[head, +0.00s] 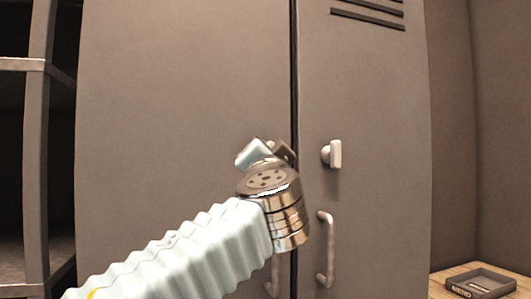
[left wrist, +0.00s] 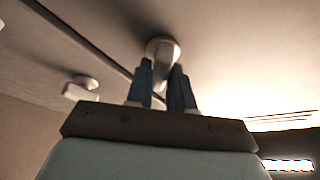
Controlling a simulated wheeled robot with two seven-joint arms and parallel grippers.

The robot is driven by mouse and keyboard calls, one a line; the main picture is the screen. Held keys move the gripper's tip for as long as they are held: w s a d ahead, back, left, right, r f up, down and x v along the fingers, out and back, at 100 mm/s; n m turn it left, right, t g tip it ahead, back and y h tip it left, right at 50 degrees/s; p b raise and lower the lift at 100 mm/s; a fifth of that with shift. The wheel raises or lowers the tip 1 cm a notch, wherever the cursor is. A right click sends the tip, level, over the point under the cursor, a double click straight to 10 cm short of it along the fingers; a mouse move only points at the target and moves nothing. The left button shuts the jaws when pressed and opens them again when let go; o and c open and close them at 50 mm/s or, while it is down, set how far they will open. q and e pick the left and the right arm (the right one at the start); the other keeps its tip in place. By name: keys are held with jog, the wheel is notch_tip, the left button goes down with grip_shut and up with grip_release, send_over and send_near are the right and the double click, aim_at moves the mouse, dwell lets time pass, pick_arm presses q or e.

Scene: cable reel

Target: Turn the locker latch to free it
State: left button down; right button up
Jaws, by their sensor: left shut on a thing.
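The grey locker (head: 185,90) has two closed doors with a dark seam between them. My left gripper (head: 266,152) is at the left door, close to the seam. In the left wrist view its two blue fingers (left wrist: 161,75) are shut on a pale latch (left wrist: 162,46), one finger on each side of its lever. The gripper and arm hide this latch in the head view. A second latch (head: 332,153) with an upright lever is on the right door. It also shows in the left wrist view (left wrist: 80,88). My right gripper is out of view.
A pull handle (head: 325,250) is below the right latch. A second handle (head: 271,275) is partly hidden by my left arm. Dark shelving (head: 38,150) stands at the left. A wooden surface at the lower right holds a small dark tray (head: 480,282).

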pick_arm(q)
jog(key=shift+m+g+h+p, duration=0.5)
jog(key=shift+m+p, duration=0.25)
jog(key=shift+m, duration=1)
jog(key=shift+m+g+h+p, duration=0.45)
jog(key=shift+m+g+p, duration=0.25)
jog(key=shift+m, duration=1.1)
jog(key=shift+m+g+h+p, duration=0.5)
jog(key=shift+m+p, duration=0.3)
jog(key=shift+m, duration=0.95)
jog(key=c, duration=1.1)
grip_release()
jog(key=s+b, duration=0.1)
jog(key=s, duration=0.3)
jog(key=s+b, duration=0.1)
jog(key=s, duration=0.4)
jog(key=s+a+b, duration=0.1)
jog(key=s, duration=0.3)
jog(key=shift+s, duration=0.4)
